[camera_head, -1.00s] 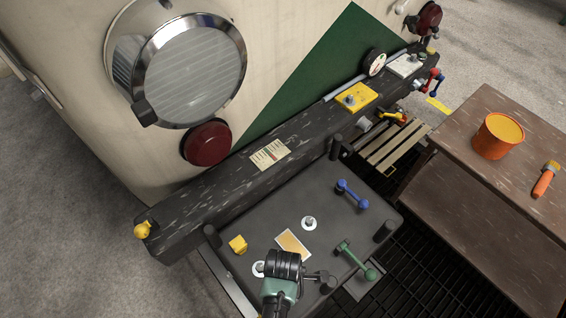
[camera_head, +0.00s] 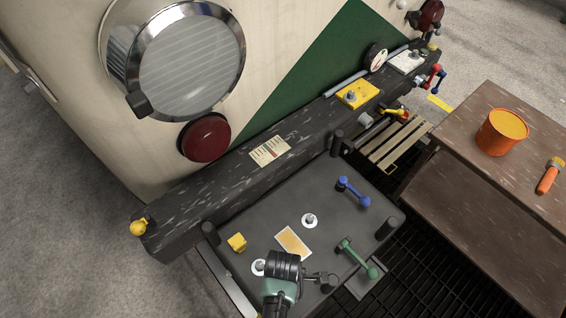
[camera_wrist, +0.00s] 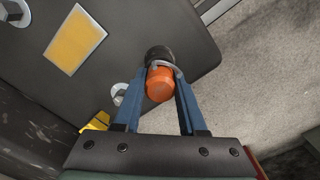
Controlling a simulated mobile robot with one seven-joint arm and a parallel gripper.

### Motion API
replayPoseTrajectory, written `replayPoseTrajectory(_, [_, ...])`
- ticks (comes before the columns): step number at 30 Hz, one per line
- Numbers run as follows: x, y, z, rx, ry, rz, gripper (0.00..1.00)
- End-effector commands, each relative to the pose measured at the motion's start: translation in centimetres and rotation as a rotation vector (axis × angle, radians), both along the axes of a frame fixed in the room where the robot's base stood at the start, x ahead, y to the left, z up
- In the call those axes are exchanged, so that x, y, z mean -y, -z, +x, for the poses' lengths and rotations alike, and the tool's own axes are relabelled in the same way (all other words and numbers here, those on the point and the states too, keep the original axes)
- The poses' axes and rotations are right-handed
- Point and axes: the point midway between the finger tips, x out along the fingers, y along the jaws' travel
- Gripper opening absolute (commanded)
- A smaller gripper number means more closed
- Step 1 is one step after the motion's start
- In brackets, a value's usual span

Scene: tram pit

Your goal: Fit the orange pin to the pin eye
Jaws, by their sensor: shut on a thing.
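The orange pin (camera_wrist: 160,86) is between the two blue fingers of my gripper (camera_wrist: 163,78) in the wrist view, its rounded orange end facing the camera. A dark round part and a thin grey ring (camera_wrist: 165,65) show just beyond it. I cannot tell whether these belong to the pin or to something behind it. In the head view my gripper (camera_head: 320,278) is above the front edge of the dark tray (camera_head: 262,221), and the pin is not distinguishable there. I cannot single out the pin eye with certainty in either view.
The tray carries a yellow block (camera_head: 237,243), a card (camera_head: 293,243), a blue handle (camera_head: 353,192), a green handle (camera_head: 358,259) and dark posts. A dark beam (camera_head: 235,185) runs behind it. A brown bench (camera_head: 470,112) with an orange bucket (camera_head: 500,134) stands right.

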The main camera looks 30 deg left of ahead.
Motion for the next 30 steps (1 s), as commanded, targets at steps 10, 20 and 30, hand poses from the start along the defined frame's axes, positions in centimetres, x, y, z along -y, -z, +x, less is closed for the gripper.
replayPoseTrajectory(10, [0.0, 0.8, 0.1, 0.001, 0.0, 0.0, 0.48])
replayPoseTrajectory(20, [0.0, 0.8, 0.0, 0.0, 0.0, 0.0, 0.76])
replayPoseTrajectory(30, [0.0, -2.0, 0.0, 0.003, 0.0, 0.001, 0.76])
